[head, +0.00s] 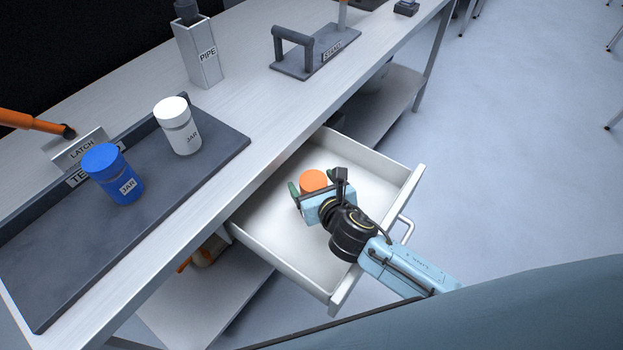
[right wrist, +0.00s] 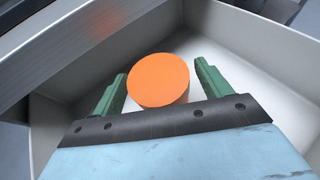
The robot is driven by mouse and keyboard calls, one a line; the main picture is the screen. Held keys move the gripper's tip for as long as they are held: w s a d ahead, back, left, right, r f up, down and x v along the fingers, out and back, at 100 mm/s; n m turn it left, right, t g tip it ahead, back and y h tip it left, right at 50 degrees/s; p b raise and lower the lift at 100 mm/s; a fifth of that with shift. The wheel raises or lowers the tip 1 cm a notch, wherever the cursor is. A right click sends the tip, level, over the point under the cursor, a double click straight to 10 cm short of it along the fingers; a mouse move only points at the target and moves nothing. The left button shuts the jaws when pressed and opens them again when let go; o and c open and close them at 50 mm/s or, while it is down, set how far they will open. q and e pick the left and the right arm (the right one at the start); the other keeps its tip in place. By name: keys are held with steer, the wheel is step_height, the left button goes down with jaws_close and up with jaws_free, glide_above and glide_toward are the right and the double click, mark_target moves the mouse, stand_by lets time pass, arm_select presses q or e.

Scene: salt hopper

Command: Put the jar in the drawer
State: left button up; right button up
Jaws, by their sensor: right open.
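An orange round-topped thing (head: 313,180), likely a jar, is inside the open white drawer (head: 274,258); only its top shows clearly, and no label is visible. In the right wrist view its orange top (right wrist: 158,80) lies between the two green fingers. My right gripper (head: 312,184) reaches into the drawer with its fingers open, one on each side of the orange top, with visible gaps. A blue jar (head: 112,175) and a white jar (head: 178,127), both labelled JAR, stand upright on the dark tray. My left gripper is not in view.
The dark tray (head: 42,290) lies on the bench, with a latch (head: 80,148) and an orange lever behind it. A PIPE holder (head: 198,52) and a dark stand (head: 315,52) are farther back. The drawer floor around the orange top is mostly clear.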

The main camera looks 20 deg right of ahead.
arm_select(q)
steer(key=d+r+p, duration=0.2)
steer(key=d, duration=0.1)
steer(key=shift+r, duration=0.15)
arm_select(e)
steer(key=v, duration=1)
steer(key=shift+s+r, duration=0.2)
steer(key=shift+s, duration=0.1)
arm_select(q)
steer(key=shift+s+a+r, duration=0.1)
arm_select(e)
steer(key=shift+r, duration=0.1)
